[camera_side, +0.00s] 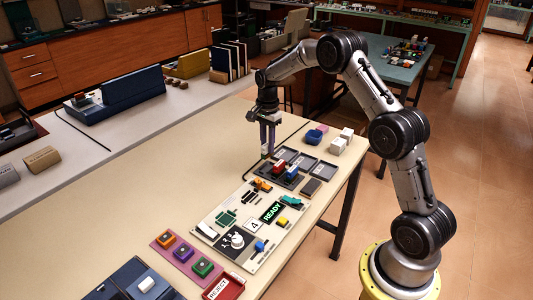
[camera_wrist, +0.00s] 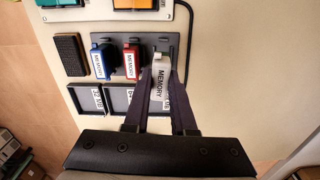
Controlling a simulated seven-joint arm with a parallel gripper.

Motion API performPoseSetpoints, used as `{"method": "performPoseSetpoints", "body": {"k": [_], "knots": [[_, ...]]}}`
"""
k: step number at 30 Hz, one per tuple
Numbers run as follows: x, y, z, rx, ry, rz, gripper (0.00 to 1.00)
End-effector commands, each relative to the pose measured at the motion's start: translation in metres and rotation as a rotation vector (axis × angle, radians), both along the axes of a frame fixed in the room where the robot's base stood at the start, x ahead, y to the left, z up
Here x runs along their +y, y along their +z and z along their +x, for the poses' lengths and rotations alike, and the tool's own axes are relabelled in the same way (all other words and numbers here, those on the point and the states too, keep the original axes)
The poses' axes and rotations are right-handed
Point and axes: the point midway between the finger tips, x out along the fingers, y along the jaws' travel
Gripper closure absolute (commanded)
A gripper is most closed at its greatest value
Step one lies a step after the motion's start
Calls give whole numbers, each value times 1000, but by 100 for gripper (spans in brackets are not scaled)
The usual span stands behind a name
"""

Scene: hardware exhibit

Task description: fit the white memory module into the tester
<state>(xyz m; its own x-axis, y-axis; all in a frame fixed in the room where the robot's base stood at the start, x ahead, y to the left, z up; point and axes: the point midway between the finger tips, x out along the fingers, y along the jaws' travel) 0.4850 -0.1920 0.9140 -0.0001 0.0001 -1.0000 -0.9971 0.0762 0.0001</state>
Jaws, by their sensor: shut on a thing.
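The white memory module (camera_wrist: 161,62), labelled MEMORY, is between the fingers of my gripper (camera_wrist: 162,76) in the wrist view; the gripper is shut on it. It is beside a red module (camera_wrist: 131,62) and a blue module (camera_wrist: 104,60) at the dark rack (camera_wrist: 173,43). I cannot tell whether its lower end is seated or lifted clear. In the side view my gripper (camera_side: 267,152) points down at the rack's far left end, and the white module is not clearly visible. The tester (camera_side: 207,229) is a pale panel with a READY display (camera_side: 272,212), nearer the camera.
Labelled grey trays (camera_wrist: 88,98) adjoin the rack. A dark pad (camera_wrist: 70,54) lies beside it. Coloured button blocks (camera_side: 182,254) and a red REJECT tray (camera_side: 223,288) are at the near end. A black cable (camera_wrist: 187,30) runs past the rack. The table's left side is clear.

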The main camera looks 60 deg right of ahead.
Motion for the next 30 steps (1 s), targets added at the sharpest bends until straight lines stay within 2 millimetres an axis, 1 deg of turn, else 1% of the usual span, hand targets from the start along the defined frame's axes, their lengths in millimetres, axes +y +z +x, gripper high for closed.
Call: {"method": "performPoseSetpoints", "body": {"k": [4, 9, 12, 15, 18, 22, 30], "knots": [[39, 0, -12, 9, -33, 3, 100], [90, 6, -26, 11, -16, 3, 100], [114, 11, -34, 11, 14, 2, 100], [131, 16, -37, 9, 50, 2, 100], [140, 20, -36, 0, 71, 0, 100], [143, 15, -36, 0, 78, 0, 100], [143, -11, -36, 2, 77, 0, 100]]}}
